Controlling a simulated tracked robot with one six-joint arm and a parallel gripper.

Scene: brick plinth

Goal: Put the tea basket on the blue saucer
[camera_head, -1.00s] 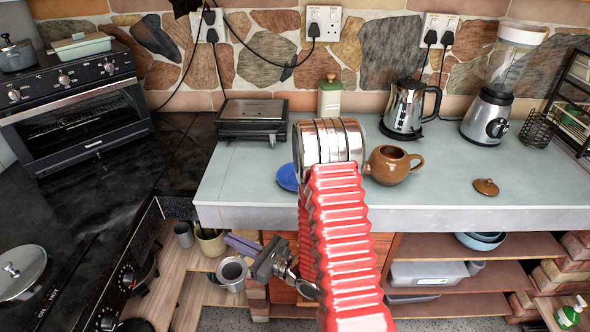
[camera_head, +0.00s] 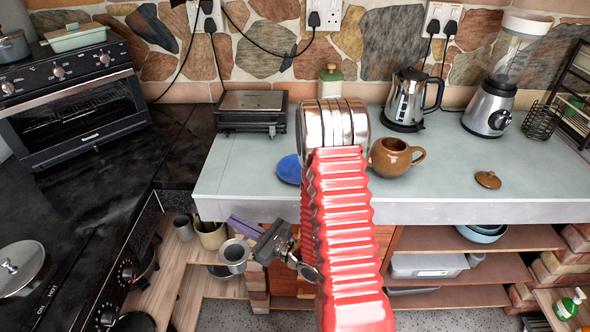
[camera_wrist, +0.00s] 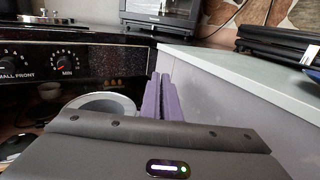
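The blue saucer (camera_head: 288,169) lies on the pale counter, partly hidden behind my red arm. A brown teapot (camera_head: 393,158) stands open on the counter just right of my arm. I cannot make out a tea basket in either view; the teapot's inside is too dark to tell. My gripper (camera_head: 243,226) hangs in front of the counter, below its top and left of my arm. In the wrist view its purple fingers (camera_wrist: 161,97) lie side by side, with only a thin dark line between them and nothing seen held.
The teapot's lid (camera_head: 487,180) lies on the counter at right. The counter's front edge (camera_head: 480,212) is near my gripper. Metal pots (camera_head: 234,254) sit on low shelves.

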